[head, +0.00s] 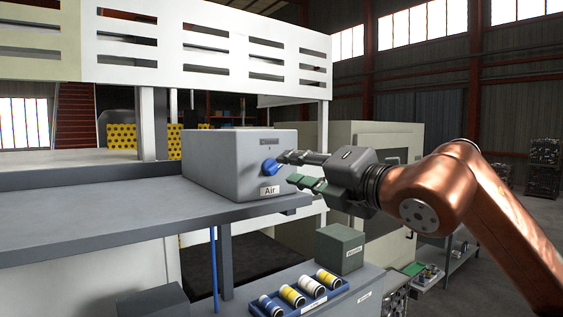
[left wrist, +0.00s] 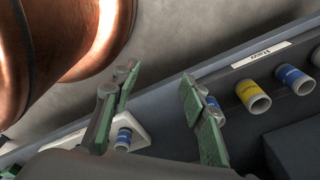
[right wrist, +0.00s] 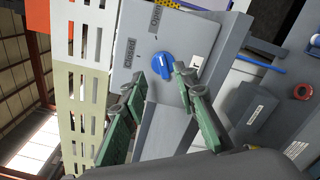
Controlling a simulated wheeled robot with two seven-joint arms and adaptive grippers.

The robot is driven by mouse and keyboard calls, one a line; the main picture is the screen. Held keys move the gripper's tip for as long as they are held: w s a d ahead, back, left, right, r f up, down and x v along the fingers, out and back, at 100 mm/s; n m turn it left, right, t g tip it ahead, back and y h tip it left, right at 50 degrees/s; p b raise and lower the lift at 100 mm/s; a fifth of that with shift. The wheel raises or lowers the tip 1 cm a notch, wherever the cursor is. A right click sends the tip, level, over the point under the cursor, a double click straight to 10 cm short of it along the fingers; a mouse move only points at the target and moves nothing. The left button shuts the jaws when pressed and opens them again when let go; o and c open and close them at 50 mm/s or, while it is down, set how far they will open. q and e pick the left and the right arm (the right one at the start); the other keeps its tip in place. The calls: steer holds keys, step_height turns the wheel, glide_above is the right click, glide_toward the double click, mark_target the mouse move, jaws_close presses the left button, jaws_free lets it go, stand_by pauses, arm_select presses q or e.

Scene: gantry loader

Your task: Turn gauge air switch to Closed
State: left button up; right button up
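The gauge air switch is a blue knob (head: 270,166) on the front of a grey box (head: 215,165) labelled "Air". In the right wrist view the knob (right wrist: 168,62) faces me, with "Closed" and "Open" printed on the panel around it. Its exact setting is hard to tell. My right gripper (head: 287,169) is open just in front of the knob; its fingertips (right wrist: 158,78) are close to the knob, and contact cannot be told. My left gripper (left wrist: 158,84) is open and empty in its own wrist view, and out of the head view.
The box stands on a grey shelf (head: 120,225) near its right end. Below are a blue tray (head: 327,298) of yellow and blue cylinders and a green-grey box (head: 340,250). A white slotted panel (head: 210,50) spans above. Cylinders (left wrist: 253,95) lie near my left gripper.

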mark_target(278, 167)
steer(key=x, duration=0.2)
steer(key=p+x, duration=0.1)
steer(key=x, duration=0.1)
steer(key=shift+w+d+f, duration=0.15)
steer(key=shift+w+d, duration=0.1)
steer(key=shift+w, duration=0.05)
steer(key=shift+a, duration=0.15)
steer(key=shift+w, duration=0.1)
steer(key=shift+c, duration=1.4)
jaws_close()
arm_select(q)
steer(key=shift+w+r, duration=0.1)
steer(key=shift+r, duration=0.75)
steer(key=shift+w, duration=0.1)
